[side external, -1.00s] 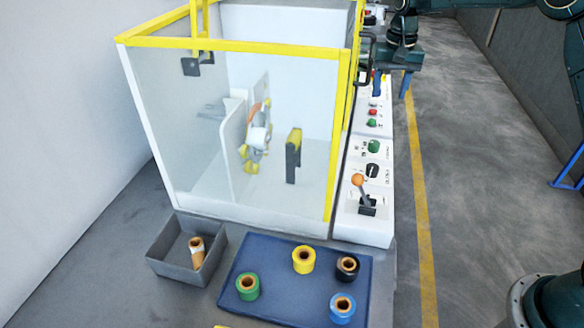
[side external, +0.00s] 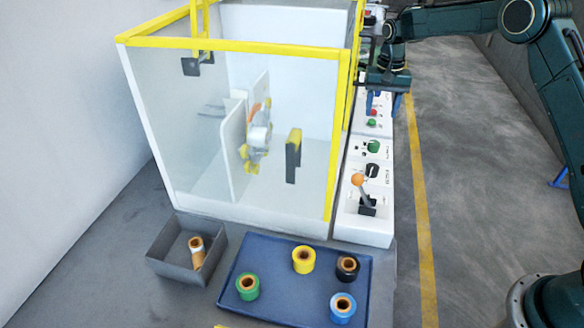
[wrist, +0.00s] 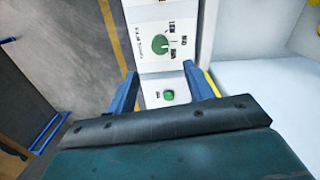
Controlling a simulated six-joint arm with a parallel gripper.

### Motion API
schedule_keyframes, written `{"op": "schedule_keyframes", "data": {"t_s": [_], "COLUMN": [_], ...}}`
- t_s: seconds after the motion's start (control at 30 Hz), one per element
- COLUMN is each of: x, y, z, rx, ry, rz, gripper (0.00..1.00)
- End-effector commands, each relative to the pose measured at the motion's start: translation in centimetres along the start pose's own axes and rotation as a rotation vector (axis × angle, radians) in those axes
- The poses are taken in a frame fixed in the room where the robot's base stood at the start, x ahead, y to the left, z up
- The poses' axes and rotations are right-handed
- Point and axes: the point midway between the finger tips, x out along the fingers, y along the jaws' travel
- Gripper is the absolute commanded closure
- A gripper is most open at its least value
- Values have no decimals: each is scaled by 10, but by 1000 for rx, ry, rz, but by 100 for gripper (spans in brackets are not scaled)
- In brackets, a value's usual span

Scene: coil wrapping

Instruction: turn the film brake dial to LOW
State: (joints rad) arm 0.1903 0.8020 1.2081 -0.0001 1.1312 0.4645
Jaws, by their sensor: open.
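The green dial (side external: 374,146) sits on the white control panel, above a black dial in the side view. In the wrist view the green dial (wrist: 160,45) has printed labels beside it that look like LOW, MID and a third word. Its pointer setting is too small to tell. My gripper (side external: 384,103) is open over the panel, farther back than the green dial. In the wrist view its two blue fingers (wrist: 160,68) are spread on either side of a green button (wrist: 168,95), with the dial beyond the fingertips. Nothing is between the fingers.
The yellow-framed clear enclosure (side external: 343,140) stands left of the panel. A black dial (side external: 372,171) and an orange-knobbed lever (side external: 358,180) are nearer the camera. A blue mat (side external: 275,273) bears several film rolls; a grey bin (side external: 180,262) holds another. The aisle right is clear.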

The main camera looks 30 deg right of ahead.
Motion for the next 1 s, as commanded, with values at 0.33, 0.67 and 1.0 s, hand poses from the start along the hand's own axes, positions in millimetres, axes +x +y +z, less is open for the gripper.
{"op": "schedule_keyframes", "data": {"t_s": [0.33, 0.67, 1.0], "x": [54, 97, 110], "y": [0, 0, 0], "z": [1, 0, 0], "rx": [0, 0, 0], "ry": [-3, -2, 0], "rz": [1, 1, 0], "gripper": [48, 48, 48]}}
